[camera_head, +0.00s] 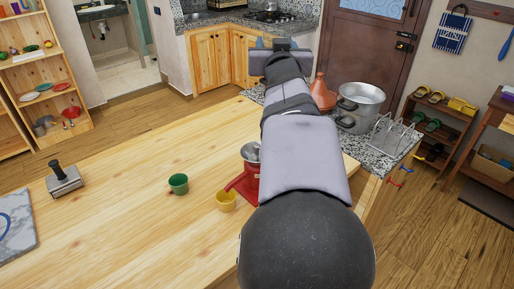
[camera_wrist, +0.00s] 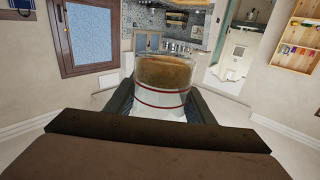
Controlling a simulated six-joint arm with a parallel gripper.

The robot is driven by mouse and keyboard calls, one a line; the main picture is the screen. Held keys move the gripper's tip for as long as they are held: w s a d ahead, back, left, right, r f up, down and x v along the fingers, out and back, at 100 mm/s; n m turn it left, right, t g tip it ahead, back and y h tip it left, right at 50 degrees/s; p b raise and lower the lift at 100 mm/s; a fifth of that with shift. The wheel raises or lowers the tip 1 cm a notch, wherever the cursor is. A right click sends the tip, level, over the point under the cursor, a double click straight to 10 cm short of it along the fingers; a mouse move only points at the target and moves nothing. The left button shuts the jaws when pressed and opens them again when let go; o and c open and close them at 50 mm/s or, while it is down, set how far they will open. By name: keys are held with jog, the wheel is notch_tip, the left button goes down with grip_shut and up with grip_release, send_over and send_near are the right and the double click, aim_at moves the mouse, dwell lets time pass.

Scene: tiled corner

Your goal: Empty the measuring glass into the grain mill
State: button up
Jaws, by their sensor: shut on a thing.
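My gripper (camera_wrist: 160,108) is shut on the measuring glass (camera_wrist: 162,103), a clear vessel with red lines seen close up in the wrist view. Brown contents (camera_wrist: 165,72) show inside it; how far it tilts is unclear. In the head view my gripper (camera_head: 280,47) is at the far end of my arm, and the glass is hidden there. The red grain mill (camera_head: 243,181) with a metal hopper (camera_head: 251,152) stands on the wooden table, partly hidden by my arm. My gripper is well beyond the mill.
A green cup (camera_head: 179,184) and a yellow cup (camera_head: 226,201) stand left of the mill. A metal press-like tool (camera_head: 64,181) is farther left. A large pot (camera_head: 360,107), a tagine (camera_head: 322,93) and a wire rack (camera_head: 394,134) stand behind on a stone counter. The table's middle left is clear.

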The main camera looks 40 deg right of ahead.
jog(key=w+a+f+y+b, duration=0.1)
jog(key=w+a+f+b, duration=0.2)
jog(key=f, duration=0.8)
jog(key=w+a+f+n+t+y+b, duration=0.1)
jog(key=w+a+f+b, duration=0.3)
jog(key=f, duration=0.7)
jog(key=w+a+f+n+t+y+b, duration=0.1)
jog(key=w+a+f+b, duration=0.3)
jog(key=f, duration=0.7)
jog(key=shift+w+a+f, duration=0.15)
jog(key=shift+a, duration=0.75)
